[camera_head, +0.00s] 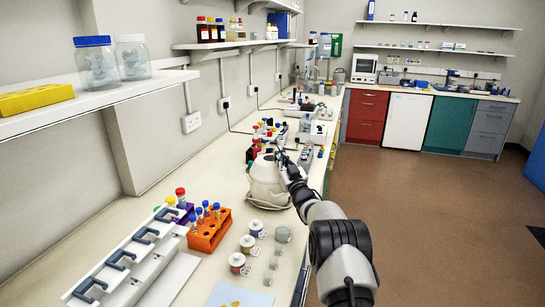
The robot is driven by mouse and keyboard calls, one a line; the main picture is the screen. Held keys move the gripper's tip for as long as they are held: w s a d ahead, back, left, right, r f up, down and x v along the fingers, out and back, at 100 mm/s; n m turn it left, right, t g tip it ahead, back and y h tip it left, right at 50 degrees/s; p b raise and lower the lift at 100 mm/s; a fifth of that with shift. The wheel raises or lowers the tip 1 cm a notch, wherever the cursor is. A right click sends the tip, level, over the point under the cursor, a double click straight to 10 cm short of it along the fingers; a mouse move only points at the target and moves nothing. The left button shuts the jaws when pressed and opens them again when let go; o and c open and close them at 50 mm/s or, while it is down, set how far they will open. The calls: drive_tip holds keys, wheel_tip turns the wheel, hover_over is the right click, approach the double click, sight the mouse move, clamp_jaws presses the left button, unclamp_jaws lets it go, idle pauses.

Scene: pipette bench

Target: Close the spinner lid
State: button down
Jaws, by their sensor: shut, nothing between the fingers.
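The spinner (266,186) is a rounded white device on the bench, in the middle of the head view. Its upper part is partly hidden by my arm and gripper. At this size I cannot tell how far its lid stands open. My gripper (281,152) is at the top right side of the spinner, small and dark in the picture. It is shut, with nothing seen in it. I cannot tell whether it touches the lid.
An orange tube rack (209,232) and a white pipette stand (150,262) stand nearer on the bench. Several small jars, such as one with a red label (237,263), stand beside them. Racks of coloured bottles (262,136) stand behind the spinner. The floor (430,210) at right is clear.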

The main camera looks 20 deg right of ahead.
drive_tip(key=shift+d+f+m+h, duration=0.2)
drive_tip(key=shift+f+m+h, duration=0.15)
drive_tip(key=shift+m, duration=0.55)
drive_tip(key=shift+d+f+b, duration=0.4)
drive_tip(key=shift+d+f, duration=0.2)
drive_tip(key=shift+f, duration=0.05)
